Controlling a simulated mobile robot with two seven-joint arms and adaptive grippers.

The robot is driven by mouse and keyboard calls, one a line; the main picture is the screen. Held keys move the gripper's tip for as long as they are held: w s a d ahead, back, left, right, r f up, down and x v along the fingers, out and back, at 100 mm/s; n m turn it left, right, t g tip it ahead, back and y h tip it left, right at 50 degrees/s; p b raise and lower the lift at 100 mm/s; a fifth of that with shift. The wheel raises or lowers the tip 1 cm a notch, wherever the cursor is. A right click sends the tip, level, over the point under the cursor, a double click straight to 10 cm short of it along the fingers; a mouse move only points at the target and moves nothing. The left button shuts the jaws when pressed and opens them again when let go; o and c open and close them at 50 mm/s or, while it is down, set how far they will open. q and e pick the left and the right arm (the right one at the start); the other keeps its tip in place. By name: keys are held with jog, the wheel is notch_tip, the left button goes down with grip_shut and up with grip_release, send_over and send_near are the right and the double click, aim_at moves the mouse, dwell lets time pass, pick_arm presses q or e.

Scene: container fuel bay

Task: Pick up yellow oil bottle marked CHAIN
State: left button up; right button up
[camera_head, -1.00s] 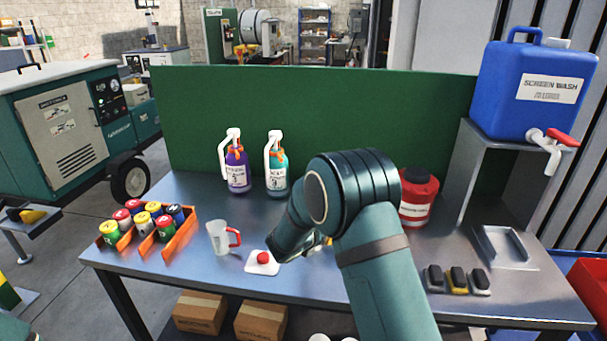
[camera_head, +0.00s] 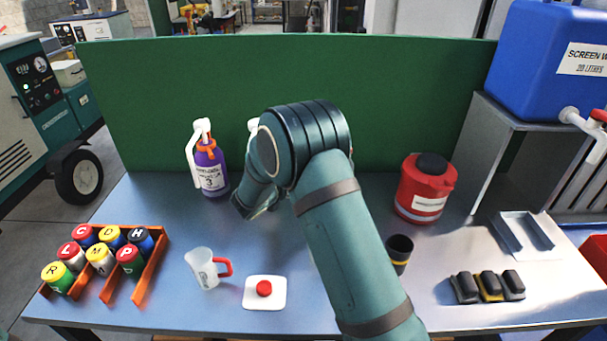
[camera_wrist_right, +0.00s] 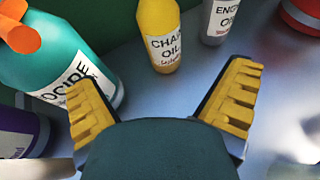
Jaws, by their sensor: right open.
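The yellow bottle (camera_wrist_right: 165,22) labelled CHAIN OIL stands upright on the bench in the right wrist view, at top centre. My right gripper (camera_wrist_right: 164,92) is open and empty, its yellow-padded fingers spread apart. The bottle stands beyond the fingertips, roughly in line with the gap between them, and is not touched. In the head view my right arm (camera_head: 330,205) hides the yellow bottle, and the gripper fingers are hidden too. My left gripper is not in view.
A teal bottle (camera_wrist_right: 60,60) stands close by the left finger. A grey engine oil bottle (camera_wrist_right: 222,18) stands right of the yellow one. A purple bottle (camera_head: 210,168), jug (camera_head: 203,268), red button (camera_head: 264,289) and red container (camera_head: 424,188) stand around. A green panel (camera_head: 400,100) closes the back.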

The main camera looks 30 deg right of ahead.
jog(key=x, duration=1.2)
jog(key=shift+d+f, duration=0.1)
jog(key=c, duration=1.4)
